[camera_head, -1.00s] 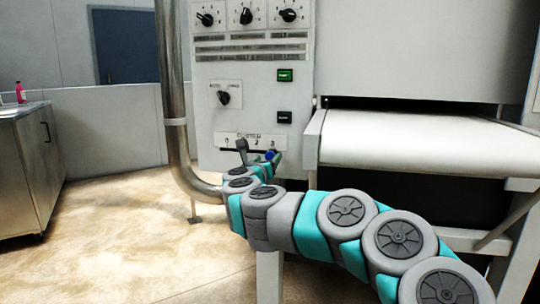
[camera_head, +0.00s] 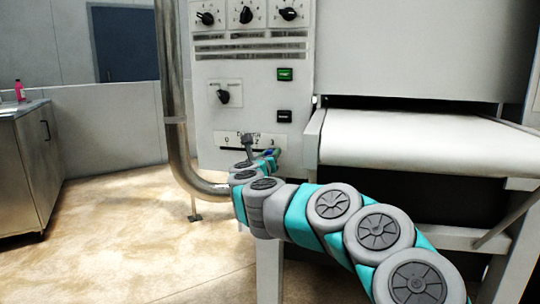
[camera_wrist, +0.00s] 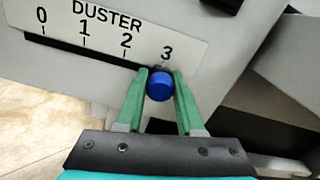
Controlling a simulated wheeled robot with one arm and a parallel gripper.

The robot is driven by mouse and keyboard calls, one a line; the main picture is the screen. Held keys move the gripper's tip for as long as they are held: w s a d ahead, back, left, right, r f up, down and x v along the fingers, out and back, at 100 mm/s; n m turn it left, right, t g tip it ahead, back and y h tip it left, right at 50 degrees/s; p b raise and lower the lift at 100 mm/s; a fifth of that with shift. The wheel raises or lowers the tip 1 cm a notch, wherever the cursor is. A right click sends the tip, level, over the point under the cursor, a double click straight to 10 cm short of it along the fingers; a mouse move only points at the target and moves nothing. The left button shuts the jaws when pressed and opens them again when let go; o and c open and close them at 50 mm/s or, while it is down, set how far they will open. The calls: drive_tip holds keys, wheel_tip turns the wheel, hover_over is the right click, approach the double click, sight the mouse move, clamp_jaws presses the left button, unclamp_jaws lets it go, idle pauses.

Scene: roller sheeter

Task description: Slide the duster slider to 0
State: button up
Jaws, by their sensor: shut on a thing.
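The duster slider plate (camera_wrist: 90,30) is white, marked DUSTER with a scale from 0 at left to 3 at right, and looks tilted in the wrist view. The slider's round blue knob (camera_wrist: 159,86) stands just below the 3. My gripper (camera_wrist: 160,78) has its green fingers shut on the knob, one on each side. In the head view the plate (camera_head: 230,139) is low on the grey control panel. My gripper (camera_head: 270,153) is at the plate's right end there, small and partly hidden by my arm.
Rotary switches (camera_head: 246,15), a green button (camera_head: 284,74) and a black button (camera_head: 284,116) are higher on the panel. A metal pipe (camera_head: 176,110) runs down the panel's left side. The white conveyor belt (camera_head: 420,141) juts out at right. Open floor lies at left.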

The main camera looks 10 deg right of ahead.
clamp_jaws()
idle(0.8)
